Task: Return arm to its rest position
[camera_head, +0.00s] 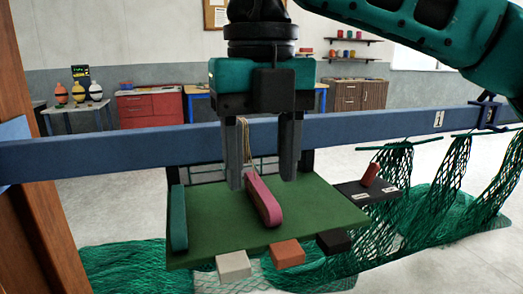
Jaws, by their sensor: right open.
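My right gripper (262,181) points down in the centre of the head view, its two grey fingers spread apart. Its arm comes in from the upper right. A pink bar (264,204) lies on the green board (310,206) below the fingers, and its far end shows in the gap between them. I cannot tell whether a finger touches it. A tan cord loop (246,136) rises between the fingers by the bar's far end. My left gripper is out of the picture.
A teal bar (179,218) stands at the board's left edge. A blue beam (380,125) crosses behind the gripper. Green nets (410,210) hang at right. A dark tray (352,190) holds a red block (369,175). A wooden post (40,200) stands at left.

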